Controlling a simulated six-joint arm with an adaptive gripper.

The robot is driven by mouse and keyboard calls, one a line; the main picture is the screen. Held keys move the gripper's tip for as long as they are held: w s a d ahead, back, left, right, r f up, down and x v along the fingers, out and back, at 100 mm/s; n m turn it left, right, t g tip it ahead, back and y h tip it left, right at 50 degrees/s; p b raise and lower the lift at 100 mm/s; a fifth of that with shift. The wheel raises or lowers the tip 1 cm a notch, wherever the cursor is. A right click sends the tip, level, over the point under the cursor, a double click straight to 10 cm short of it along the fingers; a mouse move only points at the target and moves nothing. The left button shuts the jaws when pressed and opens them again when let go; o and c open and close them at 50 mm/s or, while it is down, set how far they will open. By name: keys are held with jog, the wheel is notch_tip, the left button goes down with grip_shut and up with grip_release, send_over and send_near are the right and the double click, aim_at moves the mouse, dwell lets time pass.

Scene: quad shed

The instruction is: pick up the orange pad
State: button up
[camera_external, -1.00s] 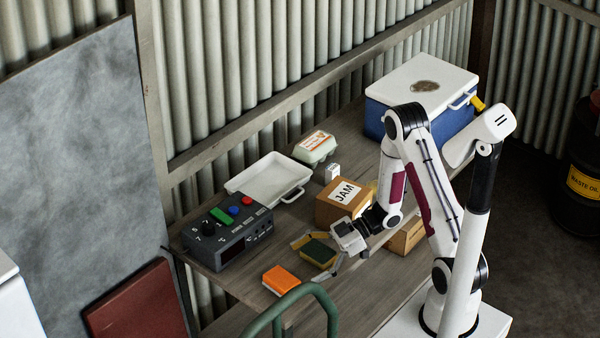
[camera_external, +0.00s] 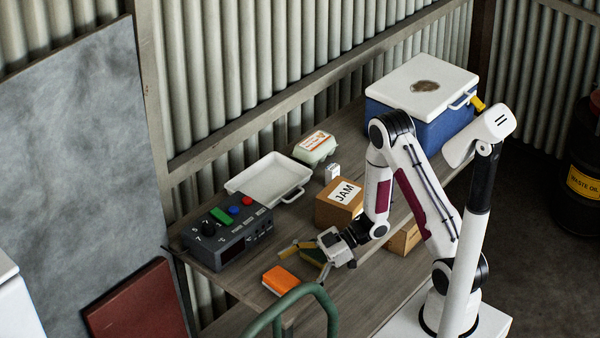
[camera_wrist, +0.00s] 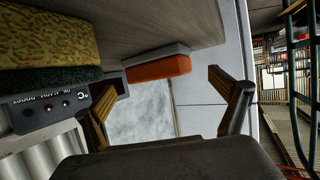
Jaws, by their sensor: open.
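The orange pad (camera_external: 281,280) lies flat near the front left edge of the wooden bench. In the wrist view the orange pad (camera_wrist: 157,66) shows an orange layer and a pale one, beyond and between my fingers. My gripper (camera_external: 304,263) is open and empty, just right of the orange pad and apart from it. Its two spread fingers also show in the wrist view (camera_wrist: 165,105). A green and yellow pad (camera_external: 313,256) lies just behind my gripper and is partly hidden by it; it looms large at the upper left of the wrist view (camera_wrist: 45,45).
A dark control box (camera_external: 228,236) stands left of the orange pad. A white tray (camera_external: 250,181), an egg carton (camera_external: 315,147) and a JAM box (camera_external: 337,203) stand farther back. A green curved rail (camera_external: 300,292) rises in front of the orange pad.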

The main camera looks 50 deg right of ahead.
jog(key=shift+x, duration=1.1)
jog(key=c, duration=1.4)
